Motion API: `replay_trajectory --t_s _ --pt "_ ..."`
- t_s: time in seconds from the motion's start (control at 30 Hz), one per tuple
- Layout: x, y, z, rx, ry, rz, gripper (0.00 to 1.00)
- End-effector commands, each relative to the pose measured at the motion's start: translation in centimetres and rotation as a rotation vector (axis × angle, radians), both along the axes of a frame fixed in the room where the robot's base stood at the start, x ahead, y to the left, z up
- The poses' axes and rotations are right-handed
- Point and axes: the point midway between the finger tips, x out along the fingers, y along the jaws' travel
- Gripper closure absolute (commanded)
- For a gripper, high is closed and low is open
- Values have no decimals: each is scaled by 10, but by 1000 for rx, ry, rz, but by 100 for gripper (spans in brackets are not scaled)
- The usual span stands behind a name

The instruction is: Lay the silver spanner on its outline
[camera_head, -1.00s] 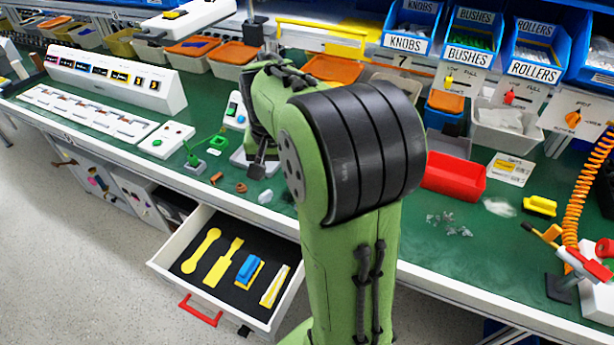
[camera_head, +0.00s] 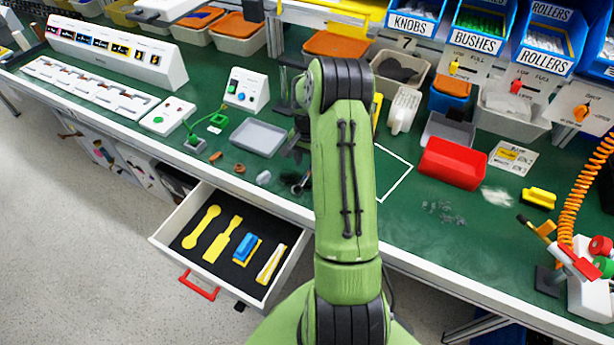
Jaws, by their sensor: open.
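The open drawer (camera_head: 176,218) has a dark liner with yellow shapes. The spanner-shaped yellow outline (camera_head: 202,226) is at its left and bare. A small silver-and-dark item (camera_head: 301,185) lies on the green bench near the front edge, right of the drawer's back corner; it may be the silver spanner, but my arm partly hides it and I cannot be sure. My gripper (camera_head: 297,150) shows as a dark shape left of my green arm, above the bench near that item. It is open, and I see nothing held in it.
The drawer also has a second bare yellow outline (camera_head: 222,240), a blue item (camera_head: 246,249) and a white-and-yellow item (camera_head: 270,263). A grey tray (camera_head: 258,136) stands behind on the bench. A red bin (camera_head: 453,163) is to the right. The floor left of the drawer is clear.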

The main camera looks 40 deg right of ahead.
Motion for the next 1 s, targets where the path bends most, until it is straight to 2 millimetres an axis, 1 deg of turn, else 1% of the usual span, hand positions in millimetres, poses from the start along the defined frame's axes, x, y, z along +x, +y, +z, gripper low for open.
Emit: replay_trajectory --t_s 0.1,0.2,0.27,0.43,0.7,0.77,1.0 --pt "0 2 -24 4 4 0 51" --pt "0 2 -42 3 3 0 51" --pt "1 1 -46 1 0 0 51" --pt "1 1 -45 0 0 0 51" --pt "1 1 -44 0 0 1 92" --pt "1 1 -44 0 0 1 100" --pt "1 1 -44 0 0 1 100"
